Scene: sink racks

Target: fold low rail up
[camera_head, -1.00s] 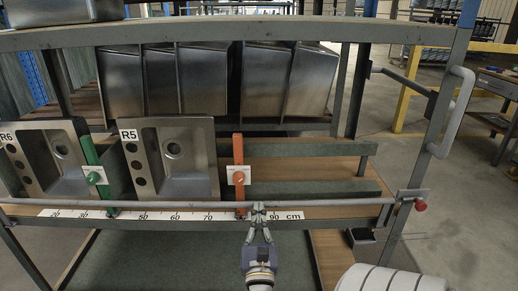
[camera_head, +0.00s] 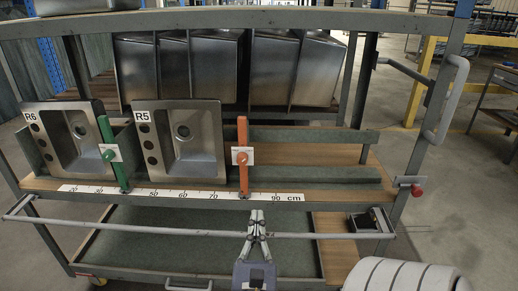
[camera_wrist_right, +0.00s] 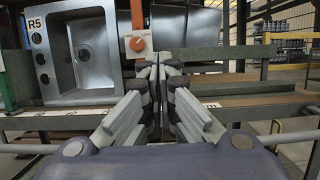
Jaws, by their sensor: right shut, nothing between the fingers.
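The low rail (camera_head: 330,236) is a thin grey bar across the front of the rack. It sits folded out, below the front edge of the lower shelf (camera_head: 325,201), with short end arms running back to the rack. My right gripper (camera_head: 257,213) is shut and empty, its fingertips just above the rail's line at mid-span. In the right wrist view the gripper (camera_wrist_right: 160,62) points at the shelf, and the rail (camera_wrist_right: 28,148) shows on both sides low down. Whether the fingers touch it is hidden. A red knob (camera_head: 417,190) marks the latch on the right post. My left gripper is out of view.
Sinks R6 (camera_head: 72,135) and R5 (camera_head: 180,150) lean on the lower shelf, with a green divider (camera_head: 112,150) and an orange divider (camera_head: 242,150). Steel basins (camera_head: 275,70) stand above. A striped white cylinder (camera_head: 405,277) is at bottom right.

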